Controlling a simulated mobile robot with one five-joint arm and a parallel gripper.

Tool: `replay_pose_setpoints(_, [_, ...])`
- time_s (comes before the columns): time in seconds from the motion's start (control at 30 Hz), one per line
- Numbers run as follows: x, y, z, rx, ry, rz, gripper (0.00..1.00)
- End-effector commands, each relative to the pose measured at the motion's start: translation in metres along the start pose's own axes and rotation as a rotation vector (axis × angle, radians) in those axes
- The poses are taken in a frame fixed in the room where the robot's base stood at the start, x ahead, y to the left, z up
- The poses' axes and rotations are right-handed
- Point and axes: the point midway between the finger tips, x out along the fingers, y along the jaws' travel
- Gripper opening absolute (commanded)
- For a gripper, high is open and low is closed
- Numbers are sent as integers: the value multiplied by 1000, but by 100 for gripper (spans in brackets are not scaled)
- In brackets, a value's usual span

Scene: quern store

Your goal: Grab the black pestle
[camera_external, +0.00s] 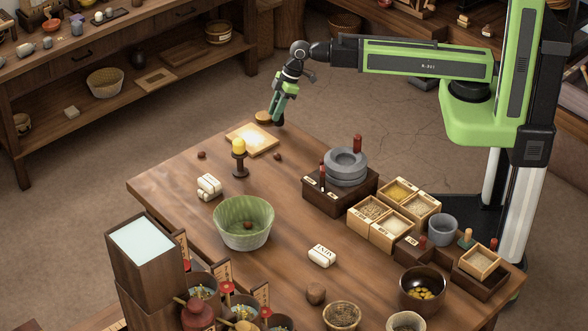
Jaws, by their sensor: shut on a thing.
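My gripper (279,112), with green fingers, points down at the far edge of the table (165,185). It is shut on a small dark thing, mostly hidden by the fingers. I cannot tell from this view whether this is the black pestle. A round brown disc (262,117) shows just left of the fingertips, beside the far edge of a pale square board (251,139). I cannot tell whether the disc touches the gripper. No other thing in view is clearly a black pestle.
A candle holder (240,166) with a yellow candle stands near the board. A grey stone quern (345,167) sits to the right on a dark box. A green bowl (242,223) stands nearer. Boxes, bowls and jars crowd the near side. The left table corner is clear.

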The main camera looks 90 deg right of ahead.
Motion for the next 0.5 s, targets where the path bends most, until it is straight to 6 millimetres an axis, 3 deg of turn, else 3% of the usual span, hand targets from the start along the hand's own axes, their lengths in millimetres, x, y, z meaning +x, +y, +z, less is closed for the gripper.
replay_pose_setpoints(0.03, [-15,0,-6,0,0,0,0])
replay_pose_setpoints(0.13, [-32,0,-13,0,0,-1,0])
replay_pose_setpoints(0.5, [-102,53,35,3,0,1,0])
